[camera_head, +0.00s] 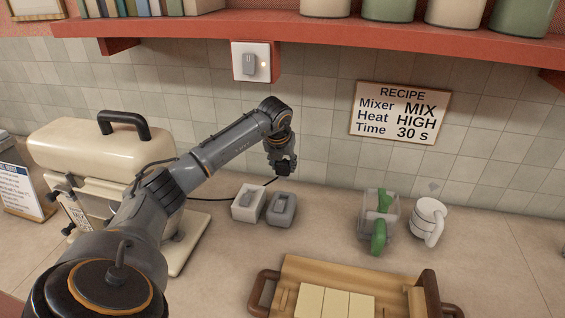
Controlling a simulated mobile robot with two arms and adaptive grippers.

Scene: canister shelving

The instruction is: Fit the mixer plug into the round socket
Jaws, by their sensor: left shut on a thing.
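My left gripper (284,166) hangs above the counter in front of the tiled wall, fingers down. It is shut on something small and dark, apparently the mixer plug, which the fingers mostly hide. A black cord (222,199) runs from the cream mixer (85,147) along the counter and up to the gripper. I cannot tell which holds the round socket. The gripper is apart from both blocks. My right gripper is out of view.
A white wall plate (239,72) with a grey switch sits under the red shelf (330,27). A recipe sign (399,113) hangs behind.

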